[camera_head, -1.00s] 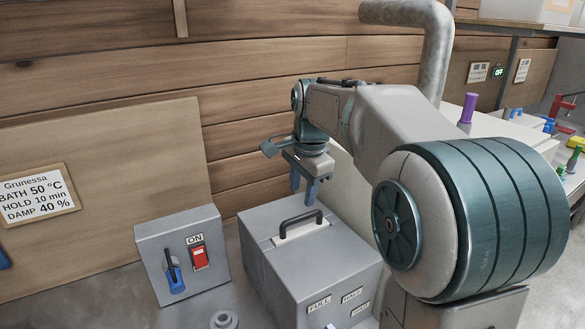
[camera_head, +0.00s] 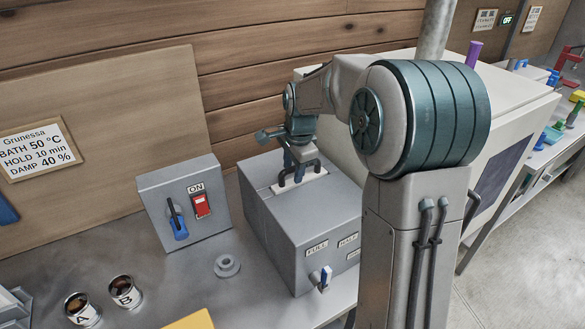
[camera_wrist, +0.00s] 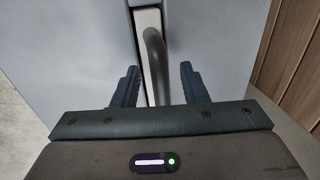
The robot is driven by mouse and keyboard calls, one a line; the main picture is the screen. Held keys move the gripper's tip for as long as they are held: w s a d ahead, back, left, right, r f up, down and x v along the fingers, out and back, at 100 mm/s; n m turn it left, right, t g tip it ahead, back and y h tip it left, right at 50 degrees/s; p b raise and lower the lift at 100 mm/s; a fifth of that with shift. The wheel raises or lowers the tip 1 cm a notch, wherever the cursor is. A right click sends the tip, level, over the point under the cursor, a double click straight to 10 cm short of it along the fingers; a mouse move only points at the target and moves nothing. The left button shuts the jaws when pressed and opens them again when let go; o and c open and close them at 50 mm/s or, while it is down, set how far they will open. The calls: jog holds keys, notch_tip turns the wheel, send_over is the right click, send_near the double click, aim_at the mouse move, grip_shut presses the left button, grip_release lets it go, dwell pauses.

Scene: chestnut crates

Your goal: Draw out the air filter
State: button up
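The air filter shows as a light slot plate (camera_head: 316,176) with a dark arched handle (camera_head: 289,175) on top of a grey metal box (camera_head: 318,222). My gripper (camera_head: 293,168) is over the box top at the handle, pointing down. In the wrist view the handle (camera_wrist: 154,55) runs between my two fingers (camera_wrist: 160,86). The fingers are apart, with a gap on each side of the handle. The filter's body below the plate is hidden inside the box.
A grey switch box (camera_head: 183,205) with a blue lever and red ON switch stands left. Cups A (camera_head: 81,308) and B (camera_head: 124,290) and a round fitting (camera_head: 227,266) are on the bench. A large pale cabinet (camera_head: 400,75) stands behind my arm.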

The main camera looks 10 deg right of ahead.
jog(key=shift+w+f, duration=0.1)
jog(key=shift+f, duration=0.4)
grip_shut()
jog(key=c, duration=0.6)
grip_release()
grip_shut()
jog(key=shift+r+p, duration=0.4)
jog(key=shift+r, duration=0.25)
jog(key=shift+r+p, duration=0.35)
jog(key=shift+r, duration=0.15)
